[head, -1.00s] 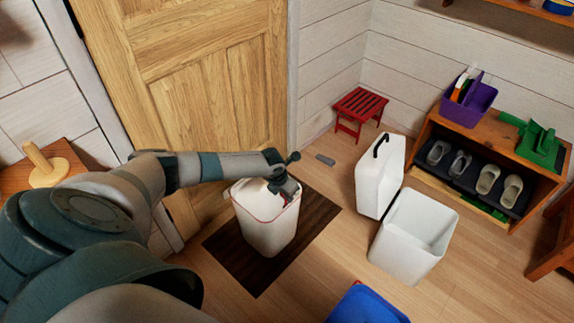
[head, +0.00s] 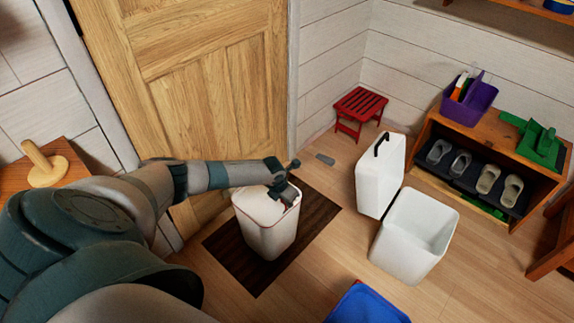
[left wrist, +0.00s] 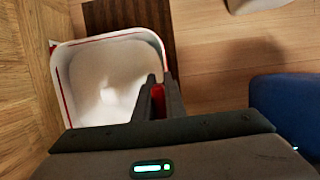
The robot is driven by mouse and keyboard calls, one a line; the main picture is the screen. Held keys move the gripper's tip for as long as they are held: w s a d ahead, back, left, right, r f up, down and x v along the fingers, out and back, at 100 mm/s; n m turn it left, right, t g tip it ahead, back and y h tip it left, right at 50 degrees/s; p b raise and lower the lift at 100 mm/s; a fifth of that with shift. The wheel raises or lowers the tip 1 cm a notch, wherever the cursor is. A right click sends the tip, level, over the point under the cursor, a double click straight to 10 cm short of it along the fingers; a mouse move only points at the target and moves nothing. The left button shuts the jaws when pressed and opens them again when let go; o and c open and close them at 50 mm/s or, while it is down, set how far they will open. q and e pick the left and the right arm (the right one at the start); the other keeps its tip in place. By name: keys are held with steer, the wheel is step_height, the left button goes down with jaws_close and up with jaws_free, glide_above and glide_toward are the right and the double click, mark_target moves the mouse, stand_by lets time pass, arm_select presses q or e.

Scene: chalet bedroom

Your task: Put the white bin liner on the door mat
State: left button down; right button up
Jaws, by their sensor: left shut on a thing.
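The white bin liner (head: 265,230), an open tub with a thin red line at its rim, stands upright over the dark brown door mat (head: 318,215) in front of the door. My left gripper (head: 288,196) is shut on the liner's rim at its right side. In the left wrist view the fingers (left wrist: 158,98) pinch the rim of the liner (left wrist: 105,80), and its inside looks empty. The mat (left wrist: 142,15) shows beyond it. I cannot tell for certain whether the liner's base touches the mat. My right gripper is not in view.
An open white bin (head: 405,245) and a white panel-like piece with a black handle (head: 378,180) stand right of the mat. A blue object (head: 365,305) is at the front. A red stool (head: 360,108) and shoe shelf (head: 480,150) line the wall. Floor between is partly clear.

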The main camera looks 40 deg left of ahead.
arm_select(q)
steer(key=c, duration=1.8)
jaws_free()
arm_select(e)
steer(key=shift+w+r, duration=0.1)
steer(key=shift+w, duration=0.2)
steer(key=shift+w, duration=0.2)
